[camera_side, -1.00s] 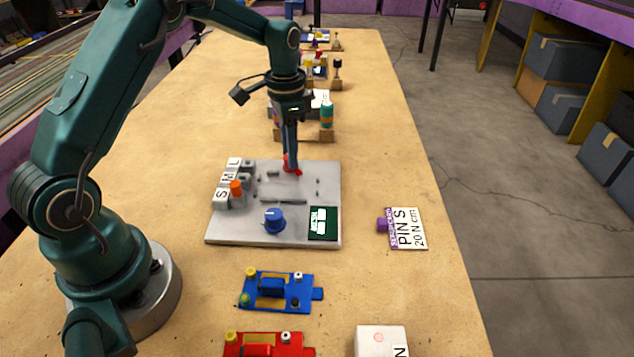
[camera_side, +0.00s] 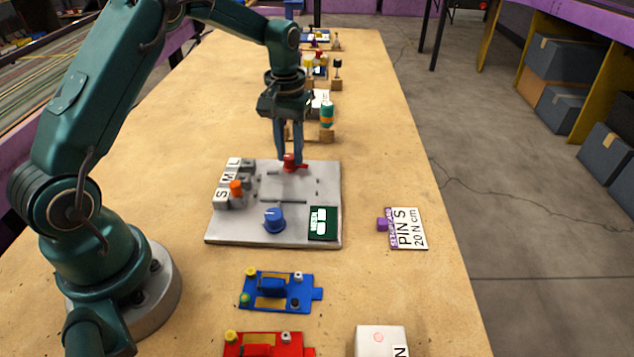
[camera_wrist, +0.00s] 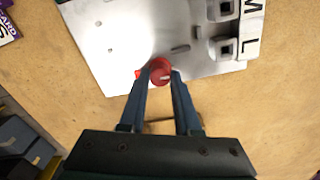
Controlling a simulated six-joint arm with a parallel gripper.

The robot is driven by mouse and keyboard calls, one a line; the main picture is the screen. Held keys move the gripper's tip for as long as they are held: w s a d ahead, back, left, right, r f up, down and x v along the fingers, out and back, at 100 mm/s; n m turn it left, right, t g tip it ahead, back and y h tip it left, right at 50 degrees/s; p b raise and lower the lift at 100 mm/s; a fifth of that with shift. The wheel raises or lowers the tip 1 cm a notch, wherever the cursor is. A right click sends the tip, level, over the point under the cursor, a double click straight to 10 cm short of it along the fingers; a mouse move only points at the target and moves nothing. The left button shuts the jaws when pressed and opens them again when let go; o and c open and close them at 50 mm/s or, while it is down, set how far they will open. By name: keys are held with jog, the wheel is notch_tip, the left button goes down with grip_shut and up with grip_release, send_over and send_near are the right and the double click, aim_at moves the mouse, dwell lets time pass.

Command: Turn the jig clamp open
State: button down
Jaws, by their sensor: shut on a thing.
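The jig is a light grey plate (camera_side: 225,233) lying flat on the workbench. The jig clamp is a red knob (camera_side: 291,163) at the plate's far edge. It also shows in the wrist view as a red round knob (camera_wrist: 160,71) with a pale mark on its top. My gripper (camera_side: 289,156) points down over the far edge of the plate. In the wrist view its two fingers (camera_wrist: 158,76) stand on either side of the red knob and are shut on it. The fingers hide part of the knob's sides.
On the plate are a blue dial (camera_side: 274,221), an orange peg (camera_side: 236,187), blocks marked S, M, L and a green display panel (camera_side: 323,223). A PIN S card (camera_side: 408,229) lies right of it. Blue (camera_side: 277,291) and red (camera_side: 265,346) fixtures lie nearer. Stands are behind my gripper.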

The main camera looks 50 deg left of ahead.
aim_at(290, 155)
jog(key=shift+n, duration=0.5)
jog(key=c, duration=0.6)
grip_release()
jog(key=shift+r, duration=0.1)
jog(key=shift+r, duration=2.5)
